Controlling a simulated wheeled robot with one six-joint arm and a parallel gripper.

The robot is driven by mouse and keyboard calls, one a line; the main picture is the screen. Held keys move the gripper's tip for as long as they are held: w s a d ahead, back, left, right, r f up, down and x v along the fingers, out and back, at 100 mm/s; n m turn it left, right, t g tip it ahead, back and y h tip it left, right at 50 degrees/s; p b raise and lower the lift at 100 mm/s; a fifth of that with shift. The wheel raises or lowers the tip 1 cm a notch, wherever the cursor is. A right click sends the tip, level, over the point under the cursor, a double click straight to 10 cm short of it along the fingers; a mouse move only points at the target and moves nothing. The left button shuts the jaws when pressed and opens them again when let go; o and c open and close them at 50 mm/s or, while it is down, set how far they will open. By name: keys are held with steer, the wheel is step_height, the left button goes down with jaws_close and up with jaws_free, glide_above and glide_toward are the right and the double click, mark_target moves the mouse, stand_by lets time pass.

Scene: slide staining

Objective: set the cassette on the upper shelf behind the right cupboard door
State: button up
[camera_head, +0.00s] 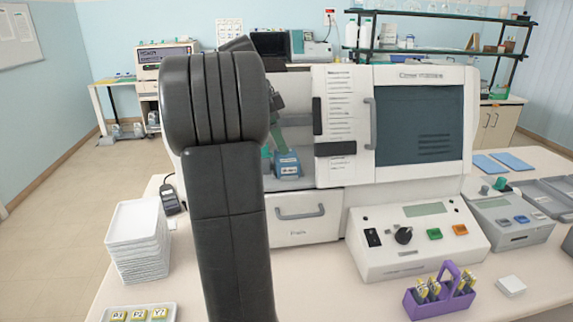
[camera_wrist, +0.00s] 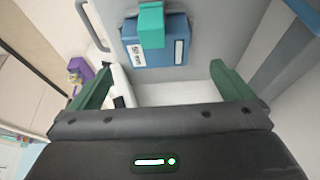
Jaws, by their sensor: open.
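A blue box with a white label, which looks like the cassette (camera_head: 287,165), sits in the open left bay of the white machine. In the wrist view, the cassette (camera_wrist: 172,52) shows a green grip block on it, near the top of the picture. My gripper (camera_wrist: 160,85) is open, its two green fingers spread, with nothing between them. The cassette lies beyond the fingertips, apart from them. In the head view my dark arm hides much of the gripper and part of the bay. I cannot make out a right cupboard door or its upper shelf.
The white machine has a dark window (camera_head: 420,124) at right and a drawer (camera_head: 300,216) below the bay. A control box (camera_head: 415,240), purple rack (camera_head: 440,296) and stack of white trays (camera_head: 138,240) stand on the bench. Bench in front of the drawer is clear.

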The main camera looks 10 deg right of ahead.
mark_target(286, 163)
steer(key=shift+p+x, duration=0.35)
steer(key=shift+x, duration=2.45)
steer(key=shift+s+a, duration=0.2)
steer(key=shift+a, duration=0.05)
steer(key=shift+c, duration=0.2)
steer(key=shift+r, duration=0.1)
steer(key=c, duration=1.2)
